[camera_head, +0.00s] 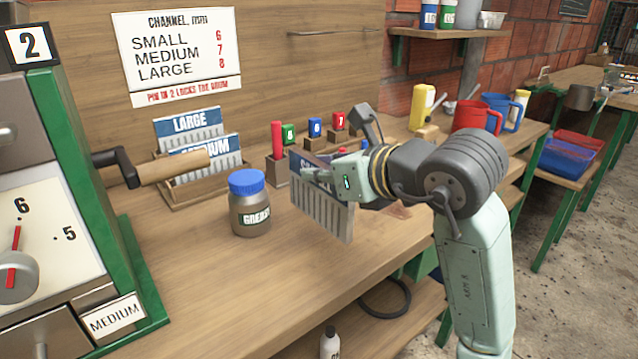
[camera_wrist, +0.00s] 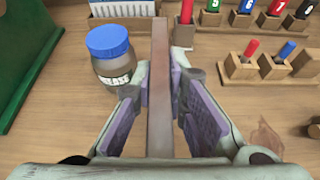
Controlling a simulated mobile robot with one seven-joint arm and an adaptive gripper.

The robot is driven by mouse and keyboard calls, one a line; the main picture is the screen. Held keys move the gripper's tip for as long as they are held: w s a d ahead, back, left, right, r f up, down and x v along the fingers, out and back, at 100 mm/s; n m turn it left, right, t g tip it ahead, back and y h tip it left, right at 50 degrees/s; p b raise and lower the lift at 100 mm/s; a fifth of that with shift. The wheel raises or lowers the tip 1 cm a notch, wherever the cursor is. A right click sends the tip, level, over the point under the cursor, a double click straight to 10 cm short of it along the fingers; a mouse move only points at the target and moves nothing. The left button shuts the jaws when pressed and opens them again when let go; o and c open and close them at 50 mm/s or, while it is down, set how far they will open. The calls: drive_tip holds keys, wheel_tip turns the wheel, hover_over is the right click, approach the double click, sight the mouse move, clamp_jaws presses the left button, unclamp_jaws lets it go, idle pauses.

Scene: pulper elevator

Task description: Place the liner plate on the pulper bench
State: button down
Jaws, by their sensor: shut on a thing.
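A slotted metal liner plate (camera_head: 325,215) with a dark blue label, partly covered, is in my gripper (camera_head: 345,182). It stands upright above or at the pulper bench (camera_head: 285,300); I cannot tell if its lower edge touches the wood. In the wrist view the plate (camera_wrist: 160,95) shows edge-on between the two fingers of my gripper (camera_wrist: 160,78). Two more liner plates, marked LARGE (camera_head: 193,123) and MEDIUM (camera_head: 215,150), stand in a wooden rack (camera_head: 190,197) at the back left.
A blue-lidded grease jar (camera_head: 249,205) stands just left of the held plate. The pulper (camera_head: 60,220), labelled 2 and MEDIUM, is at the left, its handle (camera_head: 165,168) reaching over the bench. A red jug (camera_head: 475,117) is at right. The front bench is clear.

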sight(319, 191)
drive_tip(key=shift+w+a, duration=0.1)
drive_tip(key=shift+w, duration=0.2)
drive_tip(key=shift+w+f, duration=0.1)
drive_tip(key=shift+f, duration=1.65)
drive_tip(key=shift+f, duration=0.1)
drive_tip(key=shift+f, duration=0.15)
drive_tip(key=c, duration=1.6)
unclamp_jaws()
